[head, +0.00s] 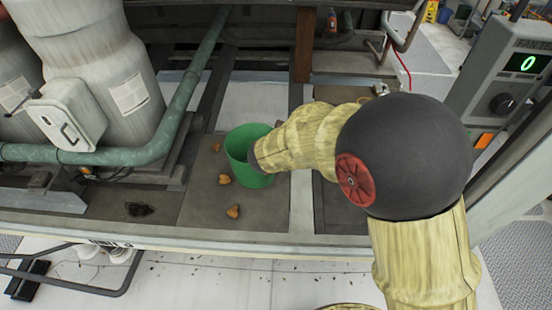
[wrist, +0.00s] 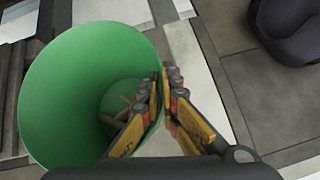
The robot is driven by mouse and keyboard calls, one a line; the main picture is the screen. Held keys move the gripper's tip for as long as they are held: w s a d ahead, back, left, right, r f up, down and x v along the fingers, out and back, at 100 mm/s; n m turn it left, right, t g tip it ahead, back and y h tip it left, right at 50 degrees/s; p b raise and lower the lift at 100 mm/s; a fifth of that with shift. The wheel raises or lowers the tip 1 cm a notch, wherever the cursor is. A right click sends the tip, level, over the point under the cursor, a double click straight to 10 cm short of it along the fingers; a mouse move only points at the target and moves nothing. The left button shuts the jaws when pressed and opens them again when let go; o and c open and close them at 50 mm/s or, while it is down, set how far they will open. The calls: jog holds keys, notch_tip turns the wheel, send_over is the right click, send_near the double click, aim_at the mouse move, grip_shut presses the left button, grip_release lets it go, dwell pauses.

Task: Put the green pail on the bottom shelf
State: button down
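The green pail (head: 238,150) is at the middle of the head view, over a grey-brown panel (head: 200,200). I cannot tell if its base touches the panel. In the wrist view the pail (wrist: 60,100) fills the left side, its mouth facing the camera, with small brownish pieces (wrist: 112,103) inside. My gripper (wrist: 164,76) straddles the pail's right wall, one finger inside and one outside, closed on the rim. In the head view my arm hides the gripper and part of the pail's right side. I cannot pick out the bottom shelf with certainty.
Several orange-brown lumps (head: 233,211) lie on the panel around the pail. A green pipe (head: 185,90) and large pale ducts (head: 100,70) stand left. A pale frame rail (head: 200,232) runs along the front. A control box with a green zero (head: 510,75) stands right.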

jog(key=shift+w+a+f, duration=0.25)
jog(key=shift+w+f, duration=0.45)
jog(key=shift+f, duration=0.1)
jog(key=shift+f+b, duration=0.65)
jog(key=shift+f, duration=0.9)
jog(key=shift+f, duration=0.1)
jog(key=c, duration=2)
grip_release()
jog(key=shift+c, duration=0.2)
jog(key=shift+r, duration=0.2)
jog(key=p+v, duration=0.2)
jog(key=v, duration=1)
